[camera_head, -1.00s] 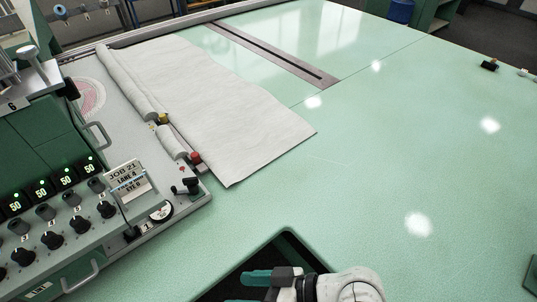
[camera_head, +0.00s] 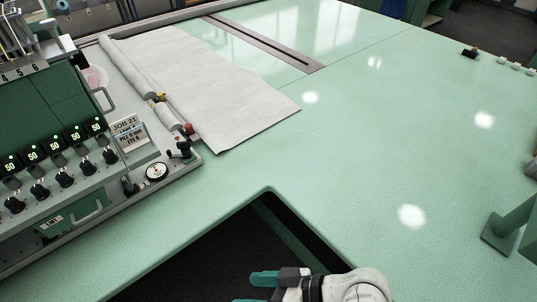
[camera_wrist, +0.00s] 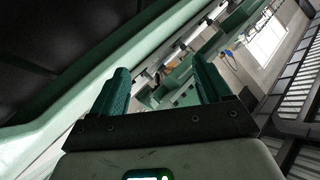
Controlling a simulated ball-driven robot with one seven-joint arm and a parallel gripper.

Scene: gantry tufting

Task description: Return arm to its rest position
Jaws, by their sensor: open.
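My gripper (camera_head: 262,288) shows at the bottom middle of the head view, over the dark gap at the table's notched edge. Its green fingers point left, and it touches nothing that I can see. In the wrist view my gripper (camera_wrist: 160,88) has its two green fingers well apart with nothing between them. The white wrist and part of my arm show to its right in the head view; the rest of the arm is out of frame.
The pale green table (camera_head: 370,150) has a notched corner close to my gripper. A green control machine (camera_head: 60,150) with dials stands at left, a white cloth (camera_head: 210,90) beyond it. A green bracket (camera_head: 508,228) stands at right. The table's middle is clear.

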